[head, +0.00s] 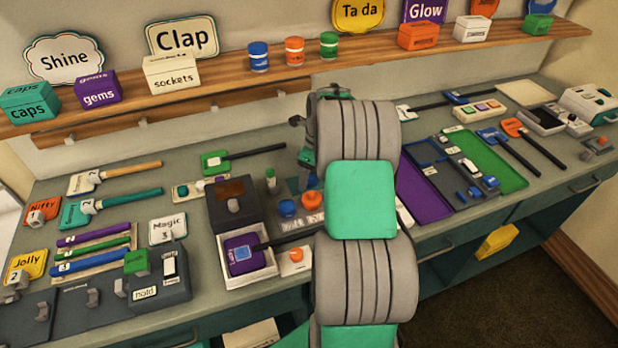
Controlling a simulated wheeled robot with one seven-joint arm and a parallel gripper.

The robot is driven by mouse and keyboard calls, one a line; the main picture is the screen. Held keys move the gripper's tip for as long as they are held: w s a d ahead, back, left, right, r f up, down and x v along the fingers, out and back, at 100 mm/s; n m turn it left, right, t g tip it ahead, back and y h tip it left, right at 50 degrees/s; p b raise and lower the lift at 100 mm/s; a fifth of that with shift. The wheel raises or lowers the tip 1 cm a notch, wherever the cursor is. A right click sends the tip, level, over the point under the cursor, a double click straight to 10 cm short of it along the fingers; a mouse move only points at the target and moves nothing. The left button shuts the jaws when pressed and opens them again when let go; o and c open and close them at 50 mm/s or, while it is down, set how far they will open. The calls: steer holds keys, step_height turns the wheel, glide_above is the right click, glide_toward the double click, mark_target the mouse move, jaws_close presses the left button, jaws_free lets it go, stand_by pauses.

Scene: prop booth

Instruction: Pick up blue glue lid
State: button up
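A small round blue lid (287,208) sits on the bench just left of my arm in the head view. It looks like the blue glue lid, but I cannot read any marking on it. A similar orange lid (309,201) is beside it on the right, close to my arm. My arm rises through the middle of the picture and hides the bench behind it. Only dark and green parts near my wrist show at the arm's left edge. My gripper's fingertips are hidden, so I cannot see whether they are open or hold anything.
An open white box (262,280) with a purple card stands left of my arm, with a dark box (226,206) behind it. A small green-topped bottle (271,180) stands near the lids. Purple and green trays (497,165) lie right. A wooden shelf (225,90) runs above.

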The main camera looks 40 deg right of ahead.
steer(key=c, duration=1.4)
steer(key=shift+r, duration=0.1)
